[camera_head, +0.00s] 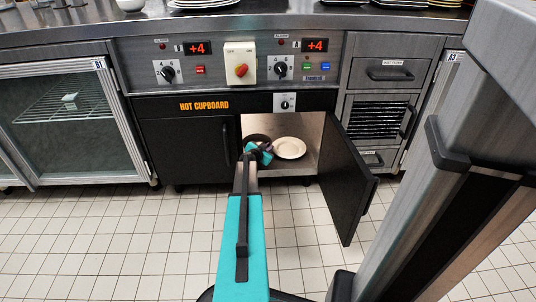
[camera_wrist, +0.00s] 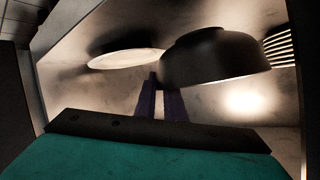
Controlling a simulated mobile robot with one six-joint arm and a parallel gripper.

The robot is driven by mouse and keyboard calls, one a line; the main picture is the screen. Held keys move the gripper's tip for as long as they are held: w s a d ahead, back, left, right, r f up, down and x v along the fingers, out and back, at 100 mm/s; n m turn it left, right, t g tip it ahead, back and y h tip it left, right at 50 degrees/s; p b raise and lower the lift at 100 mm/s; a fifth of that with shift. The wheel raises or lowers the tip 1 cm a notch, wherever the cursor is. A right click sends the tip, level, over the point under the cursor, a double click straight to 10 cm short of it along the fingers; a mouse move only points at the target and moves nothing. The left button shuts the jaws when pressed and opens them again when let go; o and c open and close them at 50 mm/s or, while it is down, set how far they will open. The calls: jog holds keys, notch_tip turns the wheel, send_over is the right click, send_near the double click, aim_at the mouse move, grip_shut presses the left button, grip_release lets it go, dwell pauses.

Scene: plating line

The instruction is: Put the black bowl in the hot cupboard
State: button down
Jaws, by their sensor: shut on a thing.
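The black bowl (camera_wrist: 215,58) is inside the hot cupboard, close in front of my wrist camera. In the head view only part of the bowl (camera_head: 256,138) shows behind my gripper. My gripper (camera_head: 264,150) reaches through the open right side of the hot cupboard (camera_head: 190,105). In the wrist view the fingers of my gripper (camera_wrist: 163,98) are shut at the bowl's rim. I cannot tell whether the bowl touches the cupboard floor. The cupboard's right door (camera_head: 347,180) stands open; its left door (camera_head: 185,147) is shut.
A white plate (camera_head: 290,148) lies inside the cupboard, beside the bowl, and also shows in the wrist view (camera_wrist: 125,58). The open door hangs out to the right of my arm. Drawers (camera_head: 391,73) stand right; a glass-door cabinet (camera_head: 65,110) stands left. The tiled floor in front is clear.

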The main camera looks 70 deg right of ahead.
jog(key=shift+f+b, duration=0.55)
jog(key=shift+f, duration=1.05)
jog(key=c, duration=1.8)
grip_release()
jog(key=shift+p+v, duration=0.8)
jog(key=shift+v, duration=5.25)
